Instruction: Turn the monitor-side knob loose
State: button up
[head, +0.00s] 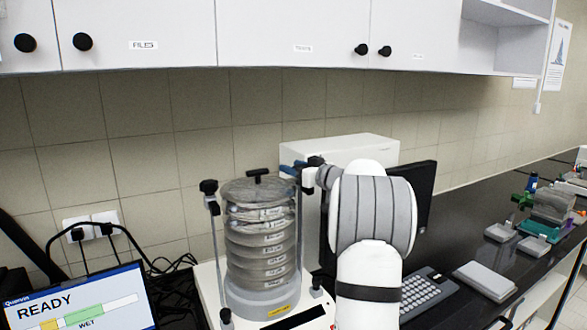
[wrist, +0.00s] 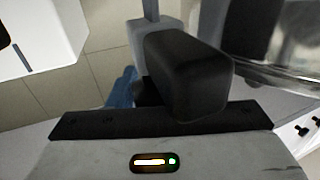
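The sieve shaker (head: 262,290) stands on the counter with a stack of clear sieves between two upright rods. A black knob (head: 208,186) tops the left rod. The knob on the monitor side (head: 316,161) is at the right rod's top, close to my gripper (head: 295,169), which shows only as small blue and dark parts. In the wrist view a large black knob (wrist: 188,75) fills the middle, right in front of my gripper. A blue fingertip (wrist: 122,90) shows left of and behind it. The other finger is hidden, so I cannot tell whether they grip.
A black monitor (head: 417,195) and a white box (head: 350,150) stand behind my arm. A keyboard (head: 425,293) lies at right. A display reading READY (head: 75,300) is at lower left. Wall cabinets (head: 270,35) hang above.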

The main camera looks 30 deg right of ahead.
jog(key=c, duration=0.6)
jog(key=shift+c, duration=0.2)
jog(key=shift+h, duration=0.3)
jog(key=m+h+b, duration=0.2)
jog(key=h+b, duration=0.1)
jog(key=m+h+b, duration=0.2)
jog(key=h+b, duration=0.1)
jog(key=d+m+h+b, duration=0.1)
jog(key=m+h+b, duration=0.1)
jog(key=h+b, duration=0.1)
jog(key=shift+f, duration=0.3)
jog(key=shift+d+r+m+g+h+b, duration=0.1)
jog(key=shift+m+g+h+b, duration=0.2)
jog(key=shift+m+h+b, duration=0.35)
jog(key=shift+s+d+r+h+b, duration=0.1)
jog(key=shift+r+h+b, duration=0.15)
jog(key=shift+b, duration=0.35)
